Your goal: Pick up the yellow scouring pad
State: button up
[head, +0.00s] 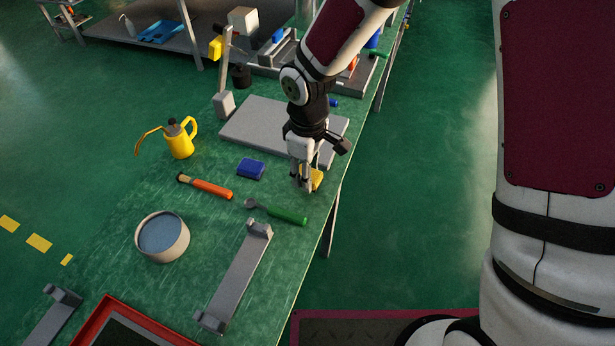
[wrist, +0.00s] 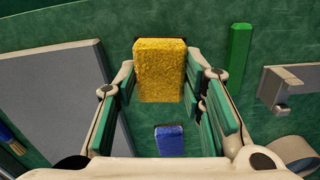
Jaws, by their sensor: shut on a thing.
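The yellow scouring pad (wrist: 160,70) is a rough yellow block between the fingers of my gripper (wrist: 160,84) in the wrist view. The fingers are shut on it from both sides. In the head view the pad (head: 317,178) shows partly behind my gripper (head: 307,184), near the bench's right edge. The fingers hide part of it there. I cannot tell whether the pad touches the bench top.
A blue pad (head: 251,169) and a green-handled tool (head: 285,214) lie near my gripper. A grey plate (head: 250,118) is behind it. An orange-handled tool (head: 212,188), a yellow oil can (head: 181,142), a round tin (head: 162,238) and a grey bracket (head: 237,275) stand further off.

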jog(key=s+d+r, duration=0.1)
jog(key=s+d, duration=0.1)
jog(key=s, duration=1.3)
jog(key=shift+s+d+r, duration=0.3)
jog(key=shift+s, duration=0.1)
jog(key=shift+c, duration=0.9)
